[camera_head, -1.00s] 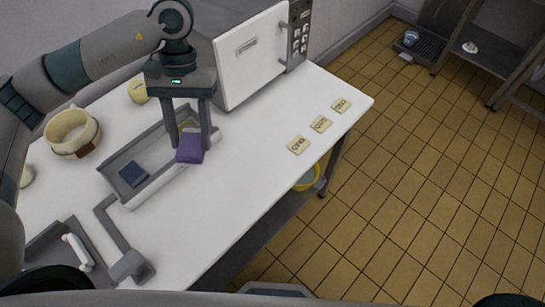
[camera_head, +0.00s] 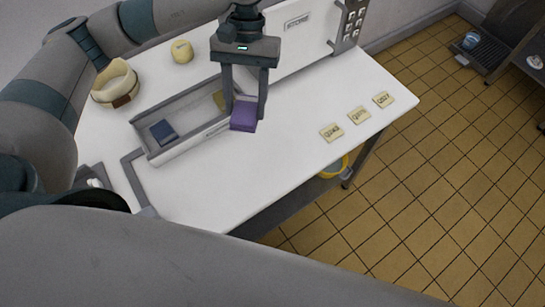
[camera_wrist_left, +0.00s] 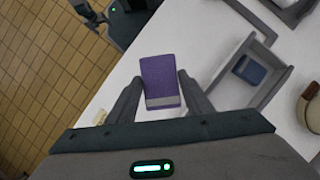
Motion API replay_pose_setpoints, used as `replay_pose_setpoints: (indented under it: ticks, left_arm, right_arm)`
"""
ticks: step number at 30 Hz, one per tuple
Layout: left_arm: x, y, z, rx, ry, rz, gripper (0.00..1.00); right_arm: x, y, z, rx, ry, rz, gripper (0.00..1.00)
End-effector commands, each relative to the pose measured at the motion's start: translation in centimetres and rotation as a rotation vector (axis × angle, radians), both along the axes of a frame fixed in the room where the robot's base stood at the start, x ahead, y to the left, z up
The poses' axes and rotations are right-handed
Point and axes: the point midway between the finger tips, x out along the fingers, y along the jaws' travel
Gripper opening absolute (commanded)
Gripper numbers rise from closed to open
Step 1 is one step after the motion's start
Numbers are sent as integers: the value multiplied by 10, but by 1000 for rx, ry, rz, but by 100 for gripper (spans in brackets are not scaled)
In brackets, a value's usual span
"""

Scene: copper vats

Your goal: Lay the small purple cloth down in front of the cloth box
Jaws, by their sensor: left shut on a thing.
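The small purple cloth (camera_head: 243,116) is a folded block between the fingers of my left gripper (camera_head: 245,108), which is shut on it. It hangs at or over the near edge of the cloth box (camera_head: 190,144), towards the box's right end. I cannot tell its exact height above the table. In the left wrist view, the cloth (camera_wrist_left: 160,76) sits between the fingertips. The box is a long, shallow grey-white tray. My right gripper is not in view in the head view.
A white appliance (camera_head: 305,35) stands behind the gripper. A cream ring-shaped pot (camera_head: 115,85) and a yellow cup (camera_head: 182,52) stand at the back left. Several label cards, one of them here (camera_head: 359,115), lie at the right. The white table (camera_head: 240,170) before the box is bare.

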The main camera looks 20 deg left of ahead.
Motion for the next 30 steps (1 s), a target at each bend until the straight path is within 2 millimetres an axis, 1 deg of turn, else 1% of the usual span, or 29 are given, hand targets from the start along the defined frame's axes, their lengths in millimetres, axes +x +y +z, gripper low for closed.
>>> replay_pose_setpoints:
  ticks: [1, 3, 5, 12, 18, 24, 30]
  left_arm:
    - [-4, -7, -9, -3, 3, 44, 25]
    - [-8, -17, -16, -4, 3, 130, 25]
    - [-13, -27, -23, -3, 4, 213, 25]
    - [-32, -67, -45, -5, 3, 593, 25]
    - [-47, -98, -54, -7, 2, 901, 25]
    - [-61, -124, -58, -8, 0, 1188, 25]
    - [-72, -143, -58, -6, 1, 1417, 25]
  right_arm:
    - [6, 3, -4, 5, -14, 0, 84]
    - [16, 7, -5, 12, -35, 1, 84]
    - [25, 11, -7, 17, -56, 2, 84]
    - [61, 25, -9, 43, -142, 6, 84]
    - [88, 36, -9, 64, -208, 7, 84]
    - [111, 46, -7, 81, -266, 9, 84]
    - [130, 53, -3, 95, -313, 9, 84]
